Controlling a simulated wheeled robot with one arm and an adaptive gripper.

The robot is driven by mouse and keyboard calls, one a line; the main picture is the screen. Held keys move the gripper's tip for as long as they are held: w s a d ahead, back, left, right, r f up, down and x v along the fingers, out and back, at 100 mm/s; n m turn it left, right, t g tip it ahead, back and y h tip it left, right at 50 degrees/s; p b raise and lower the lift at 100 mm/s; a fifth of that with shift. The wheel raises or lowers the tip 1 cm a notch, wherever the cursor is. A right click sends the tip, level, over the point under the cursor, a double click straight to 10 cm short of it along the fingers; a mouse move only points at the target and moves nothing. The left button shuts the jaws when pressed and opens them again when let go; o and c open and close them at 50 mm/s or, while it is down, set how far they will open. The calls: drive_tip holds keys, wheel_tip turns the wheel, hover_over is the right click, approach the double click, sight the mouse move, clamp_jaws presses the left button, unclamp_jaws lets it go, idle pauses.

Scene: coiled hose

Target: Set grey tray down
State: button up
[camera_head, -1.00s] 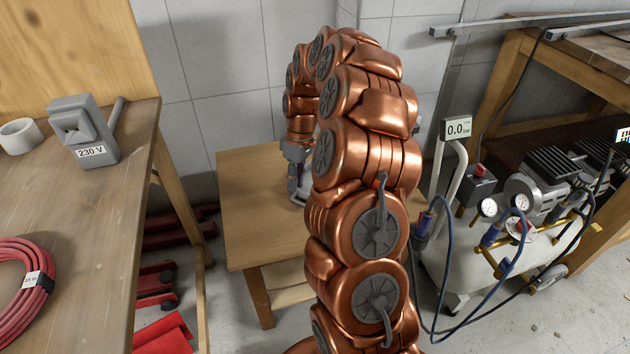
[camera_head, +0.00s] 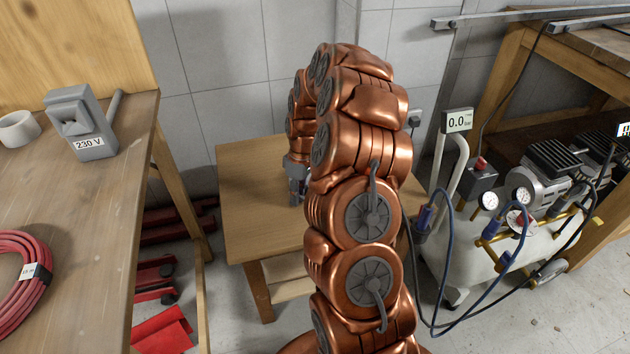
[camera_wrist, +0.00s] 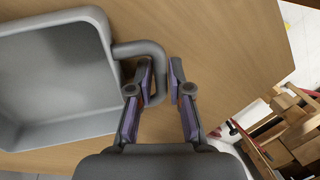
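The grey tray (camera_wrist: 103,25) shows at the left of the wrist view, on or close above the wooden table top (camera_wrist: 225,60); I cannot tell which. It is empty where I see it. Its looped handle (camera_wrist: 157,62) sticks out to the right. My gripper (camera_wrist: 161,80) has one finger inside the handle loop and one outside, with a narrow gap between the handle and the outer finger. In the head view my gripper (camera_head: 296,185) is partly in sight over the small table (camera_head: 250,225), and the tray is hidden behind my arm.
A workbench (camera_head: 70,240) with a red hose coil (camera_head: 25,270), a 230 V box (camera_head: 80,125) and a tape roll (camera_head: 18,130) stands at left. A compressor (camera_head: 500,250) with hoses stands at right. The small table's left part is clear.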

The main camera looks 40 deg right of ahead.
clamp_jaws()
drive_tip(key=shift+r, duration=0.1)
idle(0.5)
